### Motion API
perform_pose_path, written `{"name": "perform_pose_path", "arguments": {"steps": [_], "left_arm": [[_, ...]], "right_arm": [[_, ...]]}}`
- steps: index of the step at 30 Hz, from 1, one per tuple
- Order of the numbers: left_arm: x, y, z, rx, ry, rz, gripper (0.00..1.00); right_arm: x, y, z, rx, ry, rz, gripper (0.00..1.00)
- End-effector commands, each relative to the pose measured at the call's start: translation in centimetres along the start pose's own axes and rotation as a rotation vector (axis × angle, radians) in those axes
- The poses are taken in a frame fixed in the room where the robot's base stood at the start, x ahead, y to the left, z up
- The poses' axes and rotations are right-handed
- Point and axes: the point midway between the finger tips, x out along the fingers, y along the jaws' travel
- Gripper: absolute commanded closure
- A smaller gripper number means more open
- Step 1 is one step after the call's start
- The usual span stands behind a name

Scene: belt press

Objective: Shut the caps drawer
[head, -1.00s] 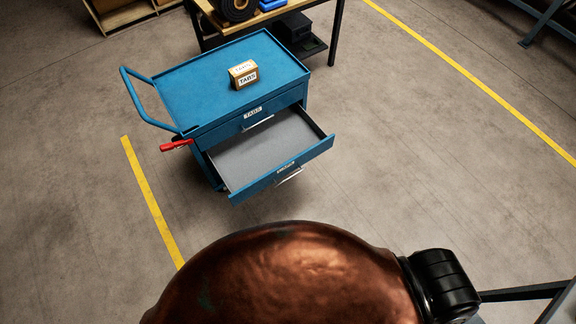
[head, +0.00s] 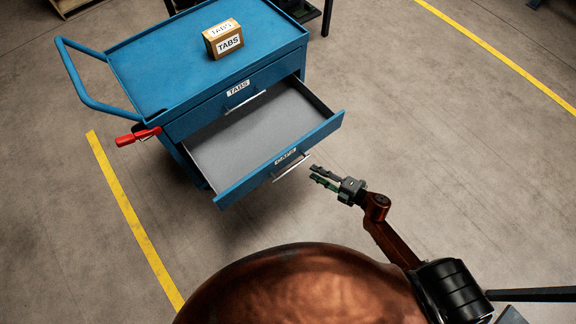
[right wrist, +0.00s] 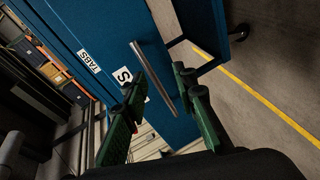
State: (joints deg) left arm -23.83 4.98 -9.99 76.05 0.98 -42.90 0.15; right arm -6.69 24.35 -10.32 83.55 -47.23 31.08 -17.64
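The caps drawer (head: 333,121) is the lower drawer of the blue cart and stands pulled out, its grey inside (head: 255,135) bare. Its front has a white label (head: 285,156), hard to read, and a silver bar handle (head: 291,167). My right gripper (head: 312,173) is open and empty, just right of the handle and apart from it in the head view. In the right wrist view the fingers (right wrist: 160,78) are spread, with the handle (right wrist: 150,70) showing between them; a finger hides part of the label (right wrist: 122,76). My left gripper is in neither view.
The upper drawer (head: 237,88), labelled TABS, is shut. A TABS box (head: 223,39) stands on the cart top (head: 165,65). The cart has a push handle (head: 75,75) and a red grip (head: 138,136) at left. Floor right of the cart is clear.

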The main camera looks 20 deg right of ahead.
Motion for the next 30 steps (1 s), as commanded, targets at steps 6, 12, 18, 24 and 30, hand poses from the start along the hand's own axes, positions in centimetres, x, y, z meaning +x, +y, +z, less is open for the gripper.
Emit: {"name": "perform_pose_path", "arguments": {"steps": [6, 12, 18, 24, 30], "left_arm": [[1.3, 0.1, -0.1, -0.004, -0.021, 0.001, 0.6], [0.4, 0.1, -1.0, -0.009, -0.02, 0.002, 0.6], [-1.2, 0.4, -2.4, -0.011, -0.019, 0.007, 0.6], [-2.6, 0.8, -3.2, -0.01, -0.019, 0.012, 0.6], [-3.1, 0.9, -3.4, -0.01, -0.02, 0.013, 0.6]], "right_arm": [[1.4, 0.8, -3.0, -0.159, 0.127, 0.02, 0.74], [3.3, 1.2, -3.7, -0.179, 0.142, 0.026, 0.74], [6.5, 1.2, -4.1, -0.177, 0.141, 0.024, 0.74], [8.6, 1.2, -4.3, -0.175, 0.139, 0.024, 0.74], [9.1, 1.3, -4.4, -0.175, 0.138, 0.023, 0.74]]}}
